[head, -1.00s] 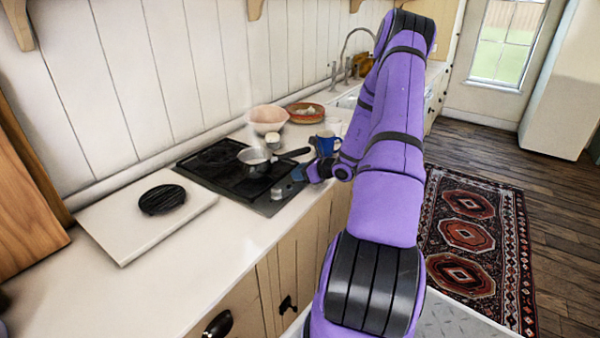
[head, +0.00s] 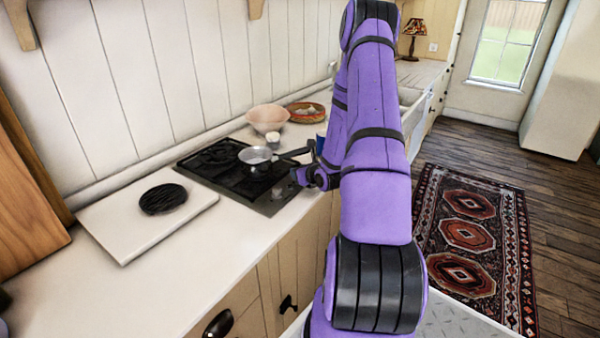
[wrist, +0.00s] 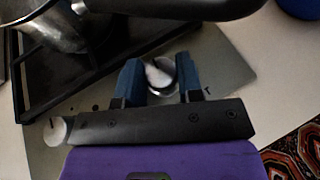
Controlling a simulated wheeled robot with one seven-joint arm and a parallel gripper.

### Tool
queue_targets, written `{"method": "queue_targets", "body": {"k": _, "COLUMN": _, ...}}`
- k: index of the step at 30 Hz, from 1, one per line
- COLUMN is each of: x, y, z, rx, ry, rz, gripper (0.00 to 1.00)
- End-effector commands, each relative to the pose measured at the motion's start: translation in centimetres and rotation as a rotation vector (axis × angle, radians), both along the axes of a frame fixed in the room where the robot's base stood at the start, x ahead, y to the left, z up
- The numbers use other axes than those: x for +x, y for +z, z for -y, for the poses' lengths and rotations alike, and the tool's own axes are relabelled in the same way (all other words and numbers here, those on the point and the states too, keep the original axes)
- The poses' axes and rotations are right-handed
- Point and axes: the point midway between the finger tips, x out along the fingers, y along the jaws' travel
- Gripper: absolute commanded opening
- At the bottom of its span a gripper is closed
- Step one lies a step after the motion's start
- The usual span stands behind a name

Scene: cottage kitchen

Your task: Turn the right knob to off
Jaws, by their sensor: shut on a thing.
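The black hob (head: 215,160) is set in the white counter, with a metal control strip on its right side. My gripper (wrist: 160,77) is shut on the right knob (wrist: 158,72), a round silvery knob between its two blue fingers in the wrist view. The other knob (wrist: 57,130) is free, to the left of the fingers. In the head view my gripper (head: 304,177) is at the strip's far right part, and the held knob is hard to make out there. I cannot read the knob's setting.
A saucepan (head: 256,155) sits on the hob, its dark handle (wrist: 180,8) reaching over the strip close to my gripper. A pink bowl (head: 267,118) and an orange dish (head: 306,111) stand behind. A white board (head: 125,235) with a black round item lies left.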

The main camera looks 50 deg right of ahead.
Motion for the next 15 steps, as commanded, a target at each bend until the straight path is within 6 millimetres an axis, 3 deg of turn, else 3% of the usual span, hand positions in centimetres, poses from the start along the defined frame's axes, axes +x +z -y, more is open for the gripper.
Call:
{"method": "queue_targets", "body": {"k": 12, "x": 0.02, "y": 0.04, "z": 0.05, "rx": 0.000, "ry": -0.009, "rz": 0.001, "gripper": 0.10}}
{"method": "queue_targets", "body": {"k": 13, "x": 0.02, "y": 0.04, "z": 0.05, "rx": 0.000, "ry": -0.009, "rz": 0.001, "gripper": 0.39}}
{"method": "queue_targets", "body": {"k": 15, "x": 0.02, "y": 0.04, "z": 0.05, "rx": 0.000, "ry": -0.009, "rz": 0.001, "gripper": 0.55}}
